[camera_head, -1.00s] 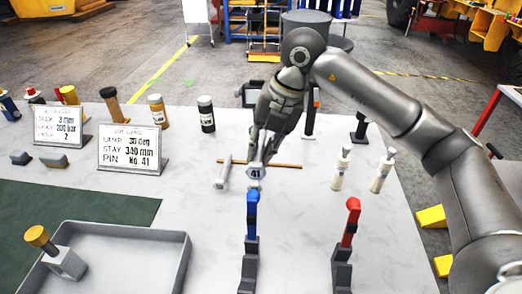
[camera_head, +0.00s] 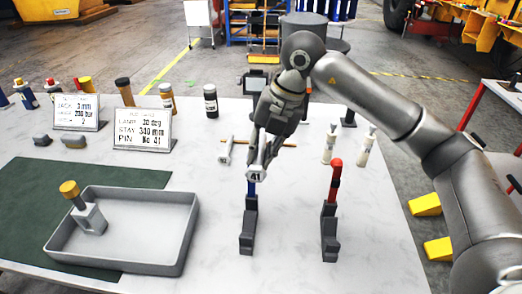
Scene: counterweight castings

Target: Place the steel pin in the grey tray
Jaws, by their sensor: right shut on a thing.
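A steel pin with a "41" on its end (camera_head: 254,175) is held in my right gripper (camera_head: 262,150), whose fingers are shut on it. The numbered end faces me and overlaps the top of the blue-handled tool behind or below it. I cannot tell how high the pin is above the table. The grey tray (camera_head: 188,235) is at the lower left, partly on a green mat. A grey block with a brass-capped post (camera_head: 88,215) stands inside its left part; the rest of the tray is empty. My left gripper is not in view.
A second pin (camera_head: 227,150) lies by a thin wooden rod (camera_head: 285,144). Blue-handled (camera_head: 248,225) and red-handled (camera_head: 331,220) tools stand in front. Cards (camera_head: 142,136) and bottles (camera_head: 211,103) are at the back left. Bare table lies between tray and blue-handled tool.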

